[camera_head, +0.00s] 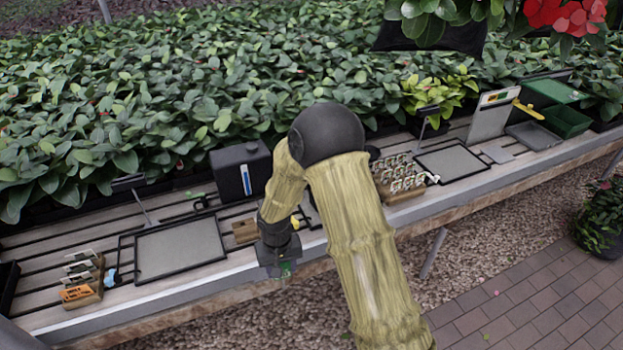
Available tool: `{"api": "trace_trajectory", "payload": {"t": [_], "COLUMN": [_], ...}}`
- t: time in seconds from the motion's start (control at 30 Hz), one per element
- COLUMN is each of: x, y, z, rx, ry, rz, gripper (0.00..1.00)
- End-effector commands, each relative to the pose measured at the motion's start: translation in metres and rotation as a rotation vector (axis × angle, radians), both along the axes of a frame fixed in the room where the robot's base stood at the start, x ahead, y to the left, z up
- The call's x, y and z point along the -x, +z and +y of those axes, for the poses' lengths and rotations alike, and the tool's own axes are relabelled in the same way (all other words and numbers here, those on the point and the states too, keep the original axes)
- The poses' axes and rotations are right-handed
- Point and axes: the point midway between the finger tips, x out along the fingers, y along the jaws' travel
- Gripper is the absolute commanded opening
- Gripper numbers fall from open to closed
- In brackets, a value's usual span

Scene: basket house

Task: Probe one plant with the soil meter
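My gripper (280,266) hangs below my arm at the front edge of a slatted bench (335,238), pointing down. A small green and dark patch shows at its fingertips; I cannot tell whether it is held or lies behind. The fingers are too small and dark to read. I cannot pick out the soil meter for sure. Broad-leaved green plants (130,105) fill the area behind the bench. A lighter yellow-green plant (437,97) stands at the back of the bench, right of my arm. A red-flowered plant (565,18) hangs at top right.
A black box (241,171) stands behind my gripper. Framed grey panels (180,248) (450,163), label racks (82,278) (402,178), green bins (566,121) and a yellow tool (527,109) are on the bench. Gravel and brick paving (540,300) lie in front.

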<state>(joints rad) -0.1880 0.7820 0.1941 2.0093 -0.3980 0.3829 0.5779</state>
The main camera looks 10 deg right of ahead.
Motion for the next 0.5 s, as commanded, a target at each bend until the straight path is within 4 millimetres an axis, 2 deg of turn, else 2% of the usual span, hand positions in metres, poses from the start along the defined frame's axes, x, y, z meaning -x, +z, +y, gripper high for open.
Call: {"api": "trace_trajectory", "payload": {"t": [0.17,0.4,0.5], "x": [-0.009,-0.014,-0.013], "y": [-0.022,-0.064,-0.075], "z": [-0.039,-0.114,-0.136], "rx": [0.0,-0.003,-0.006], "ry": [-0.037,-0.102,-0.115], "rz": [0.003,0.009,0.008], "gripper": [0.23,0.23,0.23]}}
